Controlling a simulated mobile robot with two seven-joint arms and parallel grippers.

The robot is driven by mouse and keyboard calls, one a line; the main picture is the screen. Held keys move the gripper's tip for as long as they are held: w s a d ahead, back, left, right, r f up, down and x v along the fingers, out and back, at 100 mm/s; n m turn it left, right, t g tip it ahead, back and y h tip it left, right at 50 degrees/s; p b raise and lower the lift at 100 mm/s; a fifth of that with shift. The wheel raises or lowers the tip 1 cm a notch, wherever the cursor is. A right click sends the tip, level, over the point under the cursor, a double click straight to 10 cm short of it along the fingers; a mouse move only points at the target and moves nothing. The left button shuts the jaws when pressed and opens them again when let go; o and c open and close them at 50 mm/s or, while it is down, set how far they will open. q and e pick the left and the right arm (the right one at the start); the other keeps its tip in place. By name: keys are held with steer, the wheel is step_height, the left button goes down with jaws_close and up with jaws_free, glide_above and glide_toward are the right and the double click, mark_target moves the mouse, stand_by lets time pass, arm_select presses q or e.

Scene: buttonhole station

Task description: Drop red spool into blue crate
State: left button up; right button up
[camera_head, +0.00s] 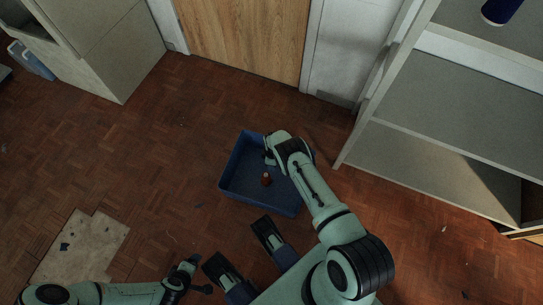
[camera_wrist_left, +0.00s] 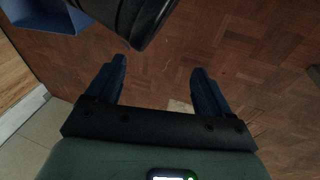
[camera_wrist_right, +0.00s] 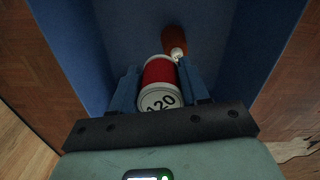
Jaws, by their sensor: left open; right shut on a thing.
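The red spool (camera_wrist_right: 159,75), with white ends and a "120" label, is between the fingers of my right gripper (camera_wrist_right: 158,88) in the right wrist view. That gripper is shut on it. In the head view the right gripper (camera_head: 269,153) is over the far part of the blue crate (camera_head: 232,165), and the spool cannot be made out there. The crate's blue inside (camera_wrist_right: 120,30) lies below the spool in the right wrist view. My left gripper (camera_head: 201,275) is low at the bottom of the head view. Its fingers are apart and empty in the left wrist view (camera_wrist_left: 158,85).
An orange-brown object (camera_head: 266,180) with a pale end (camera_wrist_right: 174,42) is inside the crate. A grey shelf unit (camera_head: 440,120) at the right holds a dark blue cylinder (camera_head: 501,11). A cabinet (camera_head: 100,50) stands at the left. The parquet floor left of the crate is mostly clear.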

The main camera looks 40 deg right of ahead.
arm_select(q)
steer(key=shift+w+a+f, duration=0.1)
arm_select(e)
steer(key=shift+f, duration=0.15)
steer(key=o, duration=1.1)
arm_select(q)
steer(key=s+d+r+g+h+p, duration=0.1)
steer(key=s+d+r+p, duration=0.2)
steer(key=s+r+p, duration=0.2)
steer(key=shift+s+d+r+m+g, duration=0.3)
steer(key=shift+s+d+r+g, duration=0.05)
steer(key=shift+s+r+g, duration=0.1)
arm_select(e)
step_height(320, 180, up, 14)
steer(key=shift+f, duration=0.25)
arm_select(q)
steer(key=shift+f, duration=0.1)
